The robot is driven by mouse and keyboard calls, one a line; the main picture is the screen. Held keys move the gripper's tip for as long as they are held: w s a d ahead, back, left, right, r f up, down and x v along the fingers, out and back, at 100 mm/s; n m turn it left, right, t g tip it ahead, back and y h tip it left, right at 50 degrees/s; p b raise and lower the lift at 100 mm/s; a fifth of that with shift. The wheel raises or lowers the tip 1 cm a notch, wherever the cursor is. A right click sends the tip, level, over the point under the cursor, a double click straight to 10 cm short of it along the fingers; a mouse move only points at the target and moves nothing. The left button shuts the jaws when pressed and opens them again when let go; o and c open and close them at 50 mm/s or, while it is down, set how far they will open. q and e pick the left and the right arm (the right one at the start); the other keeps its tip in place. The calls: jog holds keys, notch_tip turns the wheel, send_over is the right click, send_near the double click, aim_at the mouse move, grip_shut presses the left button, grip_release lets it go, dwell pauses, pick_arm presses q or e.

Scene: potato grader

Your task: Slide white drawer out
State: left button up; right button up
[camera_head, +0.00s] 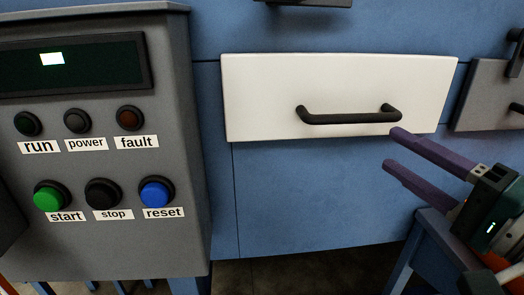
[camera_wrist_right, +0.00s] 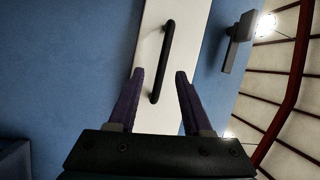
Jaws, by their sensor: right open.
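The white drawer (camera_head: 262,90) is set in the blue machine front in the head view. It looks flush with that front. Its black bar handle (camera_head: 350,117) runs across the right half of its face. My right gripper (camera_head: 392,148) is open and empty, with purple fingers just below and right of the handle. In the right wrist view, the white drawer (camera_wrist_right: 190,50) and the handle (camera_wrist_right: 162,62) lie ahead, and the handle's near end lies between the open fingers (camera_wrist_right: 160,75) in the picture. Contact does not show. My left gripper is not in view.
A grey control box (camera_head: 180,110) with a screen, lamps and buttons stands left of the drawer. A grey panel (camera_head: 487,95) with a dark handle is at the right. A dark fixture (camera_head: 310,3) sits above the drawer. The blue face (camera_head: 310,195) below is clear.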

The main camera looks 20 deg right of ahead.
aim_at(359, 121)
jog(key=shift+m+t, duration=0.5)
jog(key=x, duration=0.6)
jog(key=d+x, duration=0.1)
jog(key=x, duration=0.3)
jog(key=shift+w, duration=0.15)
jog(key=shift+c, duration=0.2)
grip_shut()
dwell(0.7)
